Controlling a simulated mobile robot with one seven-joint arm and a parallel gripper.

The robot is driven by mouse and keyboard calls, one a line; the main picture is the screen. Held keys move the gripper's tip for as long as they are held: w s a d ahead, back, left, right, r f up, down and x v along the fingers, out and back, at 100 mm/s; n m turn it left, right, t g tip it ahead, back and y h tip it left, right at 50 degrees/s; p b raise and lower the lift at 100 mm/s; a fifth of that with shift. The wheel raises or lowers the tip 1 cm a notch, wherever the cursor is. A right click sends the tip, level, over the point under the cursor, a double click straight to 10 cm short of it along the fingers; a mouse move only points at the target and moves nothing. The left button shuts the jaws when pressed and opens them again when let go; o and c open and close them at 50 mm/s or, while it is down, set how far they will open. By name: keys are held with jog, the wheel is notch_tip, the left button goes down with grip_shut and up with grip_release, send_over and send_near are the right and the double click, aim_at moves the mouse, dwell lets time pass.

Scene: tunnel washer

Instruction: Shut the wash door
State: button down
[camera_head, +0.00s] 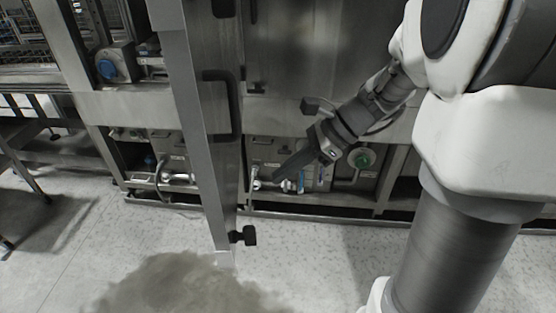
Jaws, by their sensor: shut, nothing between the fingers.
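The wash door (196,130) is a tall grey metal panel in the head view, left of centre. It stands swung out from the machine front and shows nearly edge-on. A black bar handle (235,105) is on its right side, and a black knob (243,236) sits near its bottom corner. My gripper (272,180) reaches down and left from the right, with its dark fingers together and empty. It is right of the door, in front of the lower machine front, and appears apart from the door. The door's hinge side is not clear.
The steel machine front (310,70) fills the back, with pipes and a green-marked valve (362,158) low down. A metal table (50,145) stands at the left. A brownish patch (185,285) lies on the pale floor. The floor before the door is otherwise clear.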

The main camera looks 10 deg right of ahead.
aim_at(228, 200)
jog(key=x, duration=0.3)
jog(key=a+r+x, duration=0.1)
jog(key=x, duration=0.4)
jog(key=shift+w+a, duration=0.15)
jog(key=shift+a, duration=0.4)
jog(key=shift+w+a+f, duration=0.1)
jog(key=shift+a, duration=0.45)
jog(key=shift+a, duration=0.1)
